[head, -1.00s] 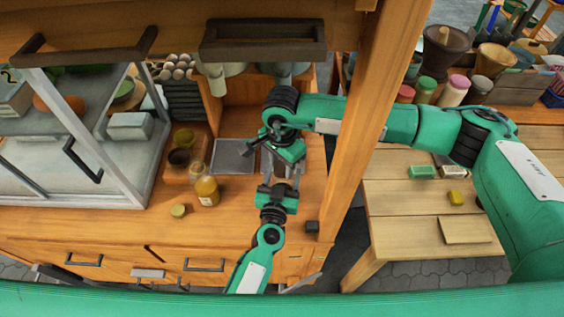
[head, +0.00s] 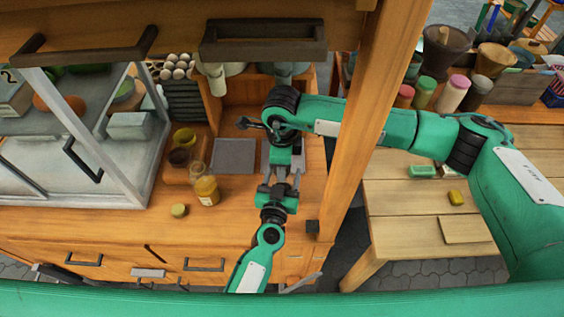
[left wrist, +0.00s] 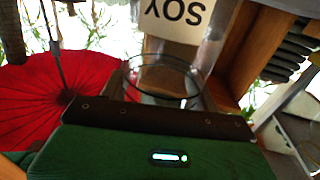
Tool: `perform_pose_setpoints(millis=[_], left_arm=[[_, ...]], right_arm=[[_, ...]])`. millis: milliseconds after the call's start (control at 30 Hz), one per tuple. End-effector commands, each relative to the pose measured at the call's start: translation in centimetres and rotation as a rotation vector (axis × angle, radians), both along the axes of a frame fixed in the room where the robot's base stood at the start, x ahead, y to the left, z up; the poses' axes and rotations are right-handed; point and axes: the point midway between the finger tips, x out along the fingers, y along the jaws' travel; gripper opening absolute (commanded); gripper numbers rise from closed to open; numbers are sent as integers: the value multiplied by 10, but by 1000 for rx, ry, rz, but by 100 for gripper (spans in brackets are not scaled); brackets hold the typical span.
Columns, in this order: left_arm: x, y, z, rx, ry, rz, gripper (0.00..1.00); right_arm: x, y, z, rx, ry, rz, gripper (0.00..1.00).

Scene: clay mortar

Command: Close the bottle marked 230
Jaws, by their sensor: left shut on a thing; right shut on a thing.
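A small bottle with yellow-brown contents (head: 207,190) stands upright on the counter; its mark is too small to read. A round olive-yellow cap (head: 179,210) lies in front of it, apart. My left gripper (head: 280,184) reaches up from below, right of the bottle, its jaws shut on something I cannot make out. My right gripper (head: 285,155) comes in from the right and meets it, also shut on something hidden. The left wrist view shows a clear glass vessel (left wrist: 165,75) and an upside-down label reading SOY (left wrist: 175,15); I cannot tell whether it is held.
A grey square plate (head: 234,156) lies behind the bottle. A glass-sided cabinet (head: 75,165) fills the left. A wooden post (head: 365,110) rises at right. The counter front by the cap is clear.

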Motion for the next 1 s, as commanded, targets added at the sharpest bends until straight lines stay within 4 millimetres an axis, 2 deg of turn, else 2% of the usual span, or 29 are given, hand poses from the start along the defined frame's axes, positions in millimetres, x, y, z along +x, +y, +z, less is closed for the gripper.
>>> perform_pose_setpoints(millis=[67,100,200,533,833,1000], left_arm=[[0,0,0,0,0,0,0],[0,0,0,0,0,0,0],[0,0,0,0,0,0,0],[0,0,0,0,0,0,0],[0,0,0,0,0,0,0],[0,0,0,0,0,0,0]], right_arm=[[0,0,0,1,-1,1,13],[0,0,0,1,-1,1,46],[0,0,0,1,-1,2,62],[0,0,3,1,-1,3,62],[1,0,40,2,-4,4,62],[0,0,45,0,0,3,62]])
